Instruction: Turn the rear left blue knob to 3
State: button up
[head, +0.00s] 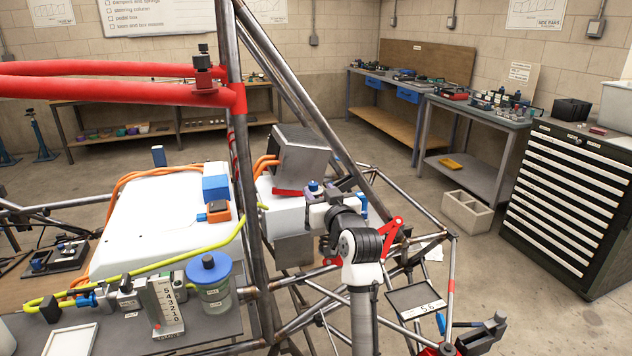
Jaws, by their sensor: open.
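My gripper (325,200) is in the middle of the head view, at the end of my white and black arm, among the frame tubes. It is open, and its fingertips are partly hidden by its own body. A small blue knob (315,186) shows right at the gripper, just beyond or between its fingers; I cannot tell whether they touch it. Its setting is too small to read. Another blue piece (361,206) shows just right of the gripper. I cannot tell for certain which knob is rear left.
Steel chassis tubes (250,180) rise close left of my gripper. A grey metal box (300,152) stands just behind it. Red linkage (392,238) and a small panel (415,301) lie to the right. A numbered gauge plate (165,305) stands lower left.

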aim_at(315, 186)
jog(key=shift+p+x, duration=0.3)
jog(key=shift+x, duration=1.25)
jog(key=shift+c, duration=0.2)
jog(key=shift+f, duration=0.1)
grip_shut()
